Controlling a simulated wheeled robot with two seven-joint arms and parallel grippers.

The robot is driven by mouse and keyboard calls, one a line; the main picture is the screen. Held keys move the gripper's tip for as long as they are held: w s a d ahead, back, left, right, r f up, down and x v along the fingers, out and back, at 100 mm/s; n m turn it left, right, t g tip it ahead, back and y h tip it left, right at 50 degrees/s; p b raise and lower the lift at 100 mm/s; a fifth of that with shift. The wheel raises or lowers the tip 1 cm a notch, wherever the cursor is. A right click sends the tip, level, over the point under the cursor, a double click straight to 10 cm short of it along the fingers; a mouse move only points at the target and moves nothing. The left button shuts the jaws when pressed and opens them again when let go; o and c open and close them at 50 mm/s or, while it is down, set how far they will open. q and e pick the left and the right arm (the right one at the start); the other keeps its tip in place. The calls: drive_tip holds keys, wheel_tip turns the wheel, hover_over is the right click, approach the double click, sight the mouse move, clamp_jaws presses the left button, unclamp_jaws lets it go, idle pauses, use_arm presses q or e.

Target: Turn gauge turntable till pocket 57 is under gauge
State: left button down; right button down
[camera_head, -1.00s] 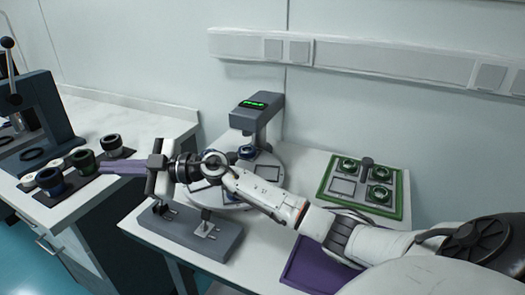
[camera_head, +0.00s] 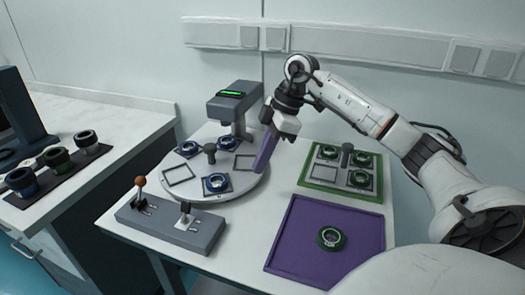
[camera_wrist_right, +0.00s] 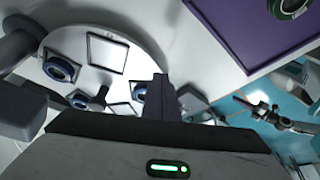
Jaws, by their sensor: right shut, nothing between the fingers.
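The white round turntable (camera_head: 200,192) stands mid-table. Its square pockets hold blue-rimmed rings, at the back left (camera_head: 190,147), back right (camera_head: 227,143) and front (camera_head: 216,182). Two pockets look empty, one at left (camera_head: 165,182) and one at right. A dark knob post (camera_head: 210,153) rises near the middle. The grey gauge (camera_head: 232,103) with a green display overhangs the back; the back right ring is roughly below it. Pocket numbers are unreadable. My right gripper (camera_head: 261,168) is shut and empty, its purple fingers pointing down at the turntable's right rim; contact is unclear. My left gripper is out of view.
A grey box with two levers (camera_head: 170,225) stands in front. A green-edged tray (camera_head: 341,196) with rings is at right. A purple tray (camera_head: 290,235) holds one green ring (camera_head: 331,238). A dark rack (camera_head: 55,183) with rings lies on the left table.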

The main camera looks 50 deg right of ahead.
sight(233, 190)
drive_tip(key=x, duration=0.4)
drive_tip(key=w+a, duration=0.1)
drive_tip(key=w+a+p, duration=0.1)
drive_tip(key=shift+a+f, duration=0.25)
drive_tip(key=shift+a, duration=0.15)
drive_tip(key=shift+w+a+f, duration=0.1)
drive_tip(key=shift+w+a, duration=0.15)
drive_tip(key=shift+a, duration=0.1)
